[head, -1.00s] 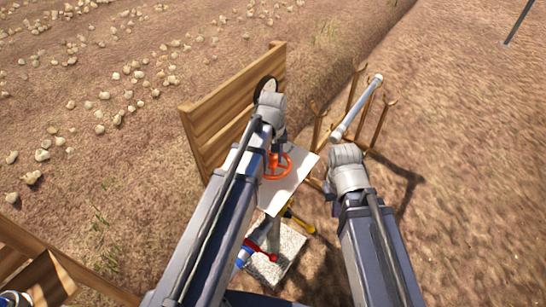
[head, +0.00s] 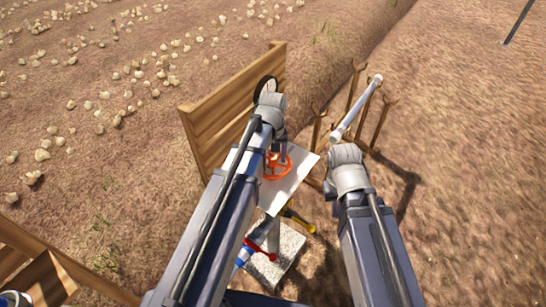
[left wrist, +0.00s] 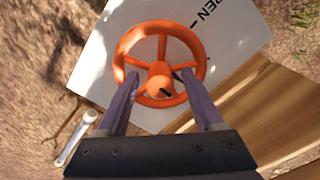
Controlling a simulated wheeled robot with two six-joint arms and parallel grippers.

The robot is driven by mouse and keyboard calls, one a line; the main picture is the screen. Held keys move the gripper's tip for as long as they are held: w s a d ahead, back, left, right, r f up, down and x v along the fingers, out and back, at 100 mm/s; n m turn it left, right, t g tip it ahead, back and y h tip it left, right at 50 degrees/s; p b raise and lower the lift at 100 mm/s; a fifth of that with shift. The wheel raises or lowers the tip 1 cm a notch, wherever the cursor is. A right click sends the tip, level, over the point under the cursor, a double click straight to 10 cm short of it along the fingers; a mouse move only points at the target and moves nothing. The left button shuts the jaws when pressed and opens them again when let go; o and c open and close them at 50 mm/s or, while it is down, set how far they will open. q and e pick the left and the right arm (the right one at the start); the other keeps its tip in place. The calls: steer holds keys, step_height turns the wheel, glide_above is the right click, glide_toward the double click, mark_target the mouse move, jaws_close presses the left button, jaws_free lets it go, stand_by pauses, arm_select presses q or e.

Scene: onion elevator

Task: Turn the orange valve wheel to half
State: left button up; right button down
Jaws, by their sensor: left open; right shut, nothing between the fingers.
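The orange valve wheel (head: 277,167) lies on a white panel (head: 290,190), partly hidden by my left arm in the head view. In the left wrist view the wheel (left wrist: 122,50) is seen whole, with spokes and a central hub (left wrist: 160,86). A small dark mark shows on the hub.
Red-handled (head: 262,251) and yellow-handled (head: 298,221) fittings sit below the panel.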

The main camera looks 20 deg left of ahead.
mark_target(273, 157)
arm_select(q)
steer(key=shift+r, duration=0.1)
step_height(273, 157, up, 8)
steer(key=p, duration=0.8)
steer(key=shift+f, duration=0.2)
steer(key=shift+s+d, duration=0.1)
steer(key=s+d+m+y, duration=0.1)
steer(key=s+d+m, duration=0.7)
steer(key=s, duration=0.6)
steer(key=shift+d+m, duration=0.4)
steer(key=shift+d, duration=0.65)
